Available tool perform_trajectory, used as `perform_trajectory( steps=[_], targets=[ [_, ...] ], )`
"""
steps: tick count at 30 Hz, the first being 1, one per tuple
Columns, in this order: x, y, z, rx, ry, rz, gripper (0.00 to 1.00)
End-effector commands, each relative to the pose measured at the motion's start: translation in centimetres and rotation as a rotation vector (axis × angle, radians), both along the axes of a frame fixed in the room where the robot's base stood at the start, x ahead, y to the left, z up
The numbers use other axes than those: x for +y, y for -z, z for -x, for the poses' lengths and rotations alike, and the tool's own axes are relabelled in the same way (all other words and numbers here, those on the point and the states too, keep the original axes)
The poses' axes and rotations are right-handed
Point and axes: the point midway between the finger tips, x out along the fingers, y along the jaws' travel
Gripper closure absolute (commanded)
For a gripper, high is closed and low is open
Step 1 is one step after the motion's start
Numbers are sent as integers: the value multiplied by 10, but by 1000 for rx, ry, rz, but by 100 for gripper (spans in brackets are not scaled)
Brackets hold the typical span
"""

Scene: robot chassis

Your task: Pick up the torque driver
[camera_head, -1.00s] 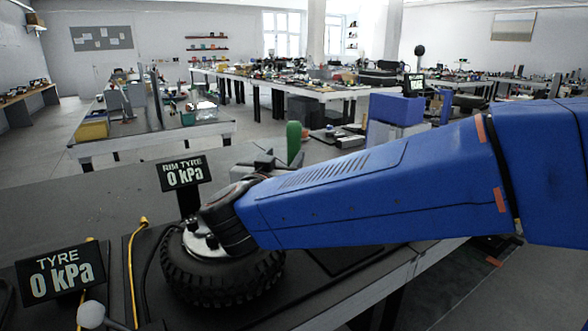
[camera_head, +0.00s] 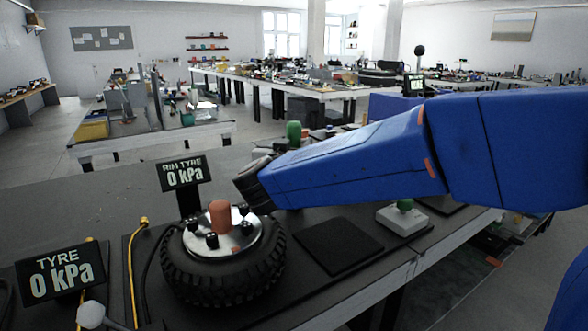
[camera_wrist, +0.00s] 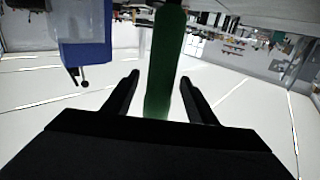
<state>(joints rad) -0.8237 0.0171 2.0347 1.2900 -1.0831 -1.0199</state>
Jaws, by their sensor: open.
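A tall green cylinder (camera_wrist: 165,60), which may be the torque driver's handle, runs down the middle of the wrist view. It lies between the two finger lines of my gripper (camera_wrist: 159,79). The fingers are apart, with a gap showing on each side of the cylinder; its depth relative to the fingertips is unclear. In the head view a green upright cylinder (camera_head: 293,131) shows behind my blue arm, its lower part hidden. My fingers cannot be made out there.
A tyre (camera_head: 222,275) on the bench carries a metal hub with dark nuts and an orange cylinder (camera_head: 220,217). Pressure displays (camera_head: 184,173) stand left. A dark square pad (camera_head: 338,246) and a white box with a green button (camera_head: 403,218) lie right of the tyre.

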Motion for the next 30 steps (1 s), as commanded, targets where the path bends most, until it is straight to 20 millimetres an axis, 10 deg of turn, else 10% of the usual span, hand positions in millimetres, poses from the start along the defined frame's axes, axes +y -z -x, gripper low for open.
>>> perform_trajectory(
  steps=[15,22,30],
  targets=[
    [-8,2,-38,0,1,-1,48],
    [-8,2,-38,0,1,0,97],
    [-8,-1,-38,-1,1,-2,97]
  ],
)
